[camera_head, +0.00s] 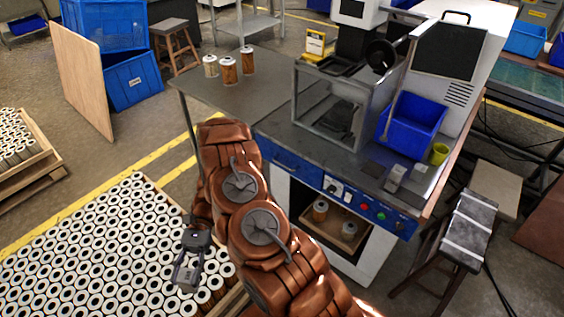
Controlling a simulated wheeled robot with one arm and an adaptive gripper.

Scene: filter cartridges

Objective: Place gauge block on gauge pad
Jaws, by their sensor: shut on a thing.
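My gripper (188,274) hangs over the pallet of filter cartridges at the lower left, left of my arm. A dark flat square (374,169) lies on the right part of the workbench top and may be the gauge pad. It looks bare. My gripper and the block are well apart from it, with my arm between.
The pallet (147,179) is packed with white-topped cartridges. Several cartridges stand on the bench's far left (228,70). A grey metal frame (333,100), a blue bin (412,125), a yellow cup (439,153) and small grey blocks (395,178) crowd the bench's right side.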

